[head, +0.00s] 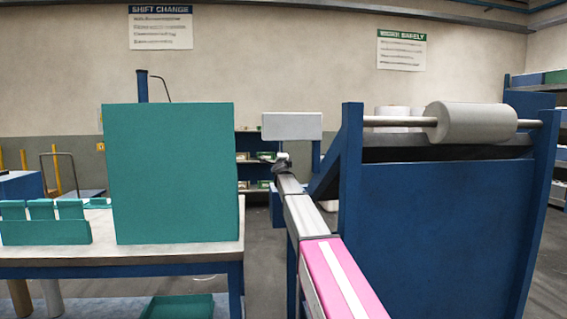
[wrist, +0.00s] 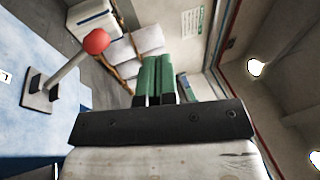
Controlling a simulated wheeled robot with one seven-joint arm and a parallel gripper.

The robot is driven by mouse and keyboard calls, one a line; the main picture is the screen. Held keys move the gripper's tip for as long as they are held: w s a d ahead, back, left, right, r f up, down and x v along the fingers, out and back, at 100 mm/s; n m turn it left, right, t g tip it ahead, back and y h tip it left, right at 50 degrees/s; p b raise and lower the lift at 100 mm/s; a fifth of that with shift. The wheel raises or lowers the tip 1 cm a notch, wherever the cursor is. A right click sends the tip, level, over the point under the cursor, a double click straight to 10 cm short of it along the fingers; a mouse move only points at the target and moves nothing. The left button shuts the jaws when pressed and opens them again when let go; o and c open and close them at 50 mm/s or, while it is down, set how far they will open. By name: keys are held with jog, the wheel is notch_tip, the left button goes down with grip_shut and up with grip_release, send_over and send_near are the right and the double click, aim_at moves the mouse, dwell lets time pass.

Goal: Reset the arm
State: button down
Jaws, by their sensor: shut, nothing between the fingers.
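My gripper (wrist: 157,60) shows in the wrist view as two green fingers side by side, rising from a dark mounting bar. The fingers are shut with nothing held between them. They point toward open space, with pale sacks and a wall beyond, and touch nothing that I can see. I cannot make out the gripper in the head view.
In the wrist view, a red-knobbed lever (wrist: 96,42) stands on a light blue surface at left. In the head view, a teal panel (head: 170,170) stands on a workbench (head: 180,258) at left. A blue frame (head: 430,235) carries a white roll (head: 475,122) at right.

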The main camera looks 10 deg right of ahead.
jog(key=s+a+f+n+g+y, duration=0.25)
jog(key=s+f+n, duration=0.25)
jog(key=s+f, duration=0.55)
jog(key=s+a+f+n+g+y, duration=0.25)
jog(key=s+f+n+g, duration=0.35)
jog(key=f, duration=0.7)
jog(key=s+a+f+n+g+y, duration=0.25)
jog(key=s+f+n, duration=0.25)
jog(key=s+f, duration=0.55)
jog(key=s+d+f+n+g+h, duration=0.1)
jog(key=s+d+f+g, duration=0.1)
jog(key=s+f, duration=0.4)
jog(key=s+d+f+n+g+h, duration=0.1)
jog(key=s+f, duration=0.6)
jog(key=s, duration=0.7)
jog(key=s+d+f+n+g+h, duration=0.1)
jog(key=s+d+f+n+g, duration=0.2)
jog(key=s+f+g, duration=0.3)
jog(key=s+d+f, duration=0.1)
jog(key=s, duration=0.3)
jog(key=shift+s+d+g, duration=0.15)
jog(key=shift+d+g, duration=0.1)
jog(key=shift+g, duration=0.05)
jog(key=shift+d+h, duration=0.1)
jog(key=shift+h, duration=0.15)
